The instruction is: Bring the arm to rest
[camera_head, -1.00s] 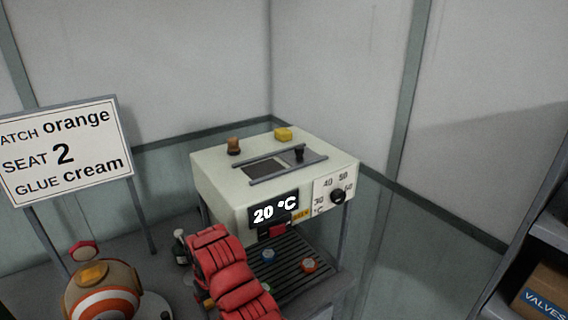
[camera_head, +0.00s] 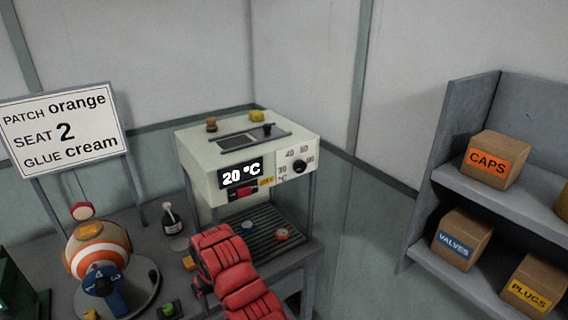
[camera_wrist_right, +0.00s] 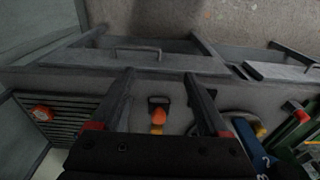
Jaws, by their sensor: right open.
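My right arm, in red padding, reaches in at the bottom middle of the head view. Its gripper (camera_head: 200,280) is mostly hidden behind the padding there. In the right wrist view, the two dark fingers of this gripper (camera_wrist_right: 160,78) stand wide apart with nothing held between them. Beyond the fingers lies the grey bench, with a small orange-topped item (camera_wrist_right: 158,116) showing in the gap, apart from both fingers. My left gripper is in neither view.
Left are a striped ball (camera_head: 97,250) on a stand, a bottle (camera_head: 171,218) and a sign (camera_head: 62,130). A shelf (camera_head: 455,190) with boxes stands right; floor between is clear.

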